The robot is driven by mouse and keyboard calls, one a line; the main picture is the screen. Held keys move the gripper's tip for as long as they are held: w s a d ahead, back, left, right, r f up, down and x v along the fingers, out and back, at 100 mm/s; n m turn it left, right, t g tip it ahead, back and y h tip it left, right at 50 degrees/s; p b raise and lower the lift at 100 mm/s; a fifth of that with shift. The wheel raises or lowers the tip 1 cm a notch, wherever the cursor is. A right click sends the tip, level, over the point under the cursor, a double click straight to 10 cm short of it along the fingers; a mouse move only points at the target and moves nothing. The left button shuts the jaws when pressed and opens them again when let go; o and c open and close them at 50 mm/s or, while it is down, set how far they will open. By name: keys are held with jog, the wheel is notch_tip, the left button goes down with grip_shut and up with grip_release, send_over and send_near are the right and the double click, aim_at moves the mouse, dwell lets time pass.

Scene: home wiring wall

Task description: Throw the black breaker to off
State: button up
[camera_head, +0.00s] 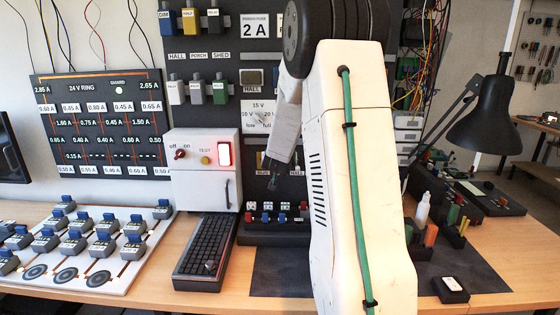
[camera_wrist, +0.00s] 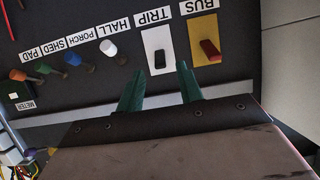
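The black breaker (camera_wrist: 159,60) is a small black toggle on a white plate labelled TRIP, seen upside down in the wrist view. My gripper (camera_wrist: 160,70) has two green fingers, spread apart and empty. The fingertips are on either side of the black breaker's plate, a little below it in the picture. I cannot tell whether they touch the panel. In the head view my gripper (camera_head: 272,182) is in front of the lower part of the dark panel, and my arm hides the black breaker there.
A red breaker (camera_wrist: 209,49) on a yellow plate labelled BUS stands close to the right of the black one. A white knob (camera_wrist: 113,51) and several coloured knobs line up to the left. A white test box (camera_head: 204,160) with a lit red light stands beside my gripper.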

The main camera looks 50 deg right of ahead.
jog(key=x, duration=0.4)
jog(key=shift+f, duration=0.1)
grip_shut()
